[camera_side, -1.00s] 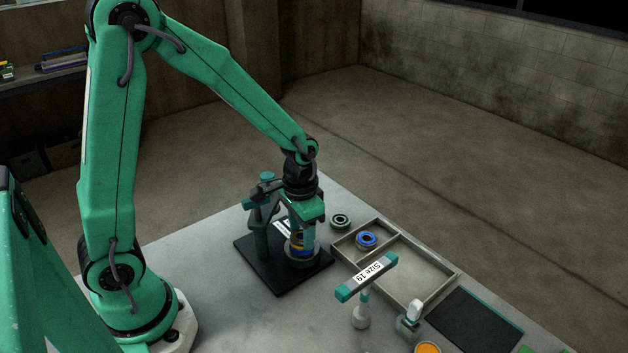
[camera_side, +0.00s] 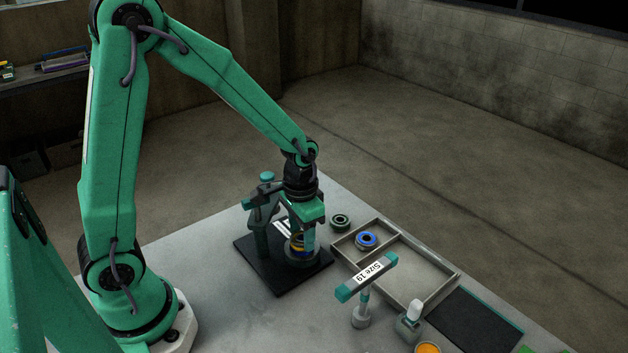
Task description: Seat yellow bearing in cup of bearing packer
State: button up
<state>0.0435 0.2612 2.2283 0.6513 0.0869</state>
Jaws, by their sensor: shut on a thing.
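My gripper (camera_side: 304,240) points down over the cup (camera_side: 302,258) of the bearing packer. It is shut on the yellow bearing (camera_side: 297,243), of which only a yellow edge shows between the fingers. The bearing is at the cup's mouth; I cannot tell whether it touches the cup's floor. The bearing packer (camera_side: 263,228) is green and grey and stands on a black base plate, its arm to the left of my gripper.
A divided tray (camera_side: 420,276) stands to the right with a blue bearing (camera_side: 366,239) in its left compartment. A dark green ring (camera_side: 340,221) lies behind the tray's left corner. A "Size 19" sign (camera_side: 367,276) stands in front of the tray. A black mat (camera_side: 472,327) lies at the right.

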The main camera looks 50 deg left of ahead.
jog(key=shift+f, duration=0.65)
jog(key=o, duration=1.3)
jog(key=shift+r, duration=0.15)
jog(key=shift+r, duration=3.4)
jog(key=shift+r, duration=2)
